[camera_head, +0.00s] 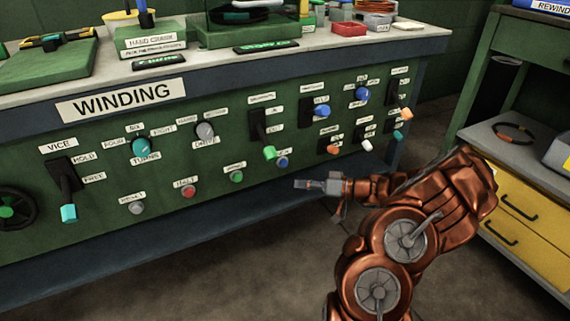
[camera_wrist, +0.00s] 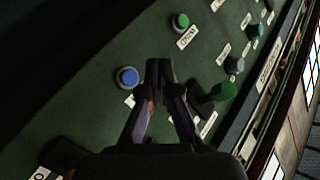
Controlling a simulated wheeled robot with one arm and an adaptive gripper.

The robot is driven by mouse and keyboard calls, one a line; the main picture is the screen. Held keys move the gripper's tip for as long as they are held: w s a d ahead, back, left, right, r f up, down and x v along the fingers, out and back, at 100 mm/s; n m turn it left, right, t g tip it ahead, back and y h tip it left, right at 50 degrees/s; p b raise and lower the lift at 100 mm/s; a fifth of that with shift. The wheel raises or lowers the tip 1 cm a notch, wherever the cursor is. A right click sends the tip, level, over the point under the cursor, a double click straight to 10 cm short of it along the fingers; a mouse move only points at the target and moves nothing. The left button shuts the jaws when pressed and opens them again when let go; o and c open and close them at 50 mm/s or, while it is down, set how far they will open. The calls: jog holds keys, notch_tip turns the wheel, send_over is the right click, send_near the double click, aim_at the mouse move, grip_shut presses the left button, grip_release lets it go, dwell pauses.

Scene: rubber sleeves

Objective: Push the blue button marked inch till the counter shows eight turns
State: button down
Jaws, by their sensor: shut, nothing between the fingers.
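The blue button (camera_head: 283,162) sits low on the green winding panel, just right of a green-tipped lever (camera_head: 269,152). Its label is too small to read. In the wrist view the blue button (camera_wrist: 127,77) has a pale ring and stands left of my fingertips. My gripper (camera_head: 300,184) is shut and empty in front of the panel, a little right of and below the button in the head view. In the wrist view my closed fingertips (camera_wrist: 158,72) lie between the button and the green lever knob (camera_wrist: 222,91). Dark displays with green characters (camera_head: 266,47) lie on the bench top; I cannot read them.
A green button (camera_head: 236,176), a red button (camera_head: 188,191) and a grey button (camera_head: 137,207) run along the panel's lower left. Several levers, one with an orange tip (camera_head: 323,139), stick out at the right. Yellow drawers (camera_head: 515,212) stand at far right.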

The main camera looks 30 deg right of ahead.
aim_at(284, 163)
jog(key=w, duration=0.7)
jog(key=shift+d, duration=0.3)
dwell(0.7)
jog(key=shift+w+b, duration=0.15)
jog(key=shift+b, duration=0.3)
jog(key=shift+w+d, duration=0.1)
jog(key=shift+w, duration=0.15)
jog(key=shift+w+b, duration=0.3)
jog(key=shift+b, duration=0.2)
dwell(0.7)
jog(key=shift+s, duration=0.1)
dwell(0.3)
jog(key=shift+s+b, duration=0.45)
jog(key=shift+s, duration=0.2)
